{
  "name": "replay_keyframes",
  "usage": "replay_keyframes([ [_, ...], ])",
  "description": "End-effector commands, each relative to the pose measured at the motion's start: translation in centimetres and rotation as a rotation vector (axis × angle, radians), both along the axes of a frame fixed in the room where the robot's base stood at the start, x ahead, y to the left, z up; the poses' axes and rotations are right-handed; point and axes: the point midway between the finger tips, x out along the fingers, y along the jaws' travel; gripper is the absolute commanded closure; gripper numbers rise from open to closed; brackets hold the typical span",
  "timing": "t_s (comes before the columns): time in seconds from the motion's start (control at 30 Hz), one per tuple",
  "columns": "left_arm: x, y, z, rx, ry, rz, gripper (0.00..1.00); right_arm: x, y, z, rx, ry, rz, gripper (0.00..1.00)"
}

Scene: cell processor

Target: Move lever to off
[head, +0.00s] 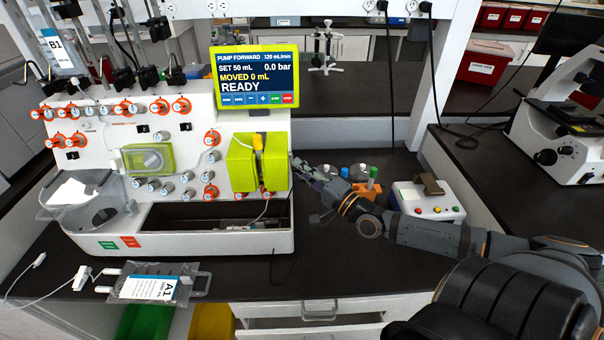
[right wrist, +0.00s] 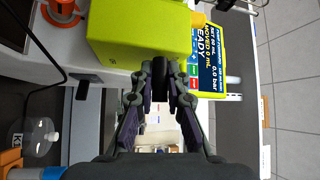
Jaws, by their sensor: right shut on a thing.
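The white cell processor (head: 110,190) stands on the dark bench at the left, with a yellow-green block (head: 243,162) on its front. My right gripper (head: 300,168) is at the machine's right side, beside this block. In the right wrist view my right gripper (right wrist: 161,88) is shut on a dark, rounded piece that looks like the lever (right wrist: 160,66). The piece is mostly hidden between the fingertips, so its on or off position cannot be read. In the head view the fingers hide it. My left gripper is not in view.
The screen (head: 254,76) above reads READY. Right of the machine stand small bottles (head: 358,172), an orange holder (head: 367,191) and a white box with coloured buttons (head: 428,201), close to my right arm. A labelled A1 bag (head: 150,287) lies at the front left.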

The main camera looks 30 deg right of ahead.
Motion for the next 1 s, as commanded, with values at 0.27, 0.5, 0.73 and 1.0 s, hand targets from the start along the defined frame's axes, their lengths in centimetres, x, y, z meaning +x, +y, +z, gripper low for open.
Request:
replay_keyframes([
  [0.27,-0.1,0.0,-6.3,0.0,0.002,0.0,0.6,0.4,-0.3,-2.4,-0.126,-0.21,-0.002,1.0],
  [0.5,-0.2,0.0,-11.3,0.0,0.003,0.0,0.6,0.9,-0.6,-3.3,-0.239,-0.393,-0.001,1.0],
  [0.73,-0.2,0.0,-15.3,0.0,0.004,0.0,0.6,1.4,-0.9,-3.6,-0.326,-0.536,-0.001,1.0],
  [1.0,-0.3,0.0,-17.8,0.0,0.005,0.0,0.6,1.7,-1.1,-3.5,-0.384,-0.627,-0.001,1.0],
])
